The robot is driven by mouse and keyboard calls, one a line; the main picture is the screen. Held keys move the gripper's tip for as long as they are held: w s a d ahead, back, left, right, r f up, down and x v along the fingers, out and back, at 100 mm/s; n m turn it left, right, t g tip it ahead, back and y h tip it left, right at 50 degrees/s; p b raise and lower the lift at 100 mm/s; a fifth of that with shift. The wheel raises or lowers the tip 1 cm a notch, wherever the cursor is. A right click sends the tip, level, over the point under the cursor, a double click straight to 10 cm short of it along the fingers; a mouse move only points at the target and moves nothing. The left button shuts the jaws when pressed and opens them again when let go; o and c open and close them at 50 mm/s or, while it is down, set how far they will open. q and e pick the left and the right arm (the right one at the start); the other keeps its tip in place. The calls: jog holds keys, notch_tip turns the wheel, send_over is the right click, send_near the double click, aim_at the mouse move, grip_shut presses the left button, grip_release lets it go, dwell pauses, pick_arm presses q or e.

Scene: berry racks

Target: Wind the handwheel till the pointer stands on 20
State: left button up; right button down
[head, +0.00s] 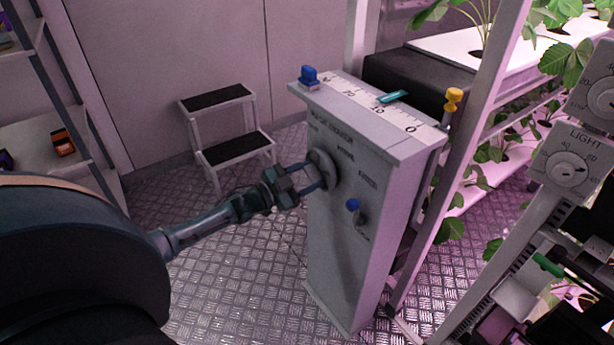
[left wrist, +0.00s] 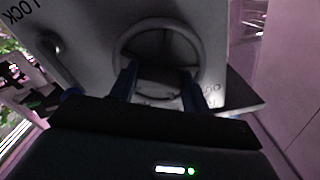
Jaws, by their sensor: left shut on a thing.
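The handwheel (head: 325,168) is a grey ring on the front face of a grey cabinet (head: 345,265). My left gripper (head: 314,182) is shut on the handwheel. In the left wrist view the round handwheel (left wrist: 121,48) shows with my two gripper fingers (left wrist: 160,88) at its lower part. The teal pointer (head: 392,97) lies across the white scale (head: 362,98) on the cabinet top. It stands near the 10 mark, though the exact reading is too small to tell. The 20 is farther left along the scale, the 0 to the right. My right gripper is not in view.
A lever with a blue knob (head: 353,205) is right of and below the handwheel. A step stool (head: 235,147) is behind left. Plant racks crowd the right.

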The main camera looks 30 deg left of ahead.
pick_arm(q)
jog(key=o, duration=1)
jog(key=shift+c, duration=0.2)
jog(key=p+v, duration=0.1)
jog(key=v, duration=1.2)
jog(key=shift+s+a, duration=0.1)
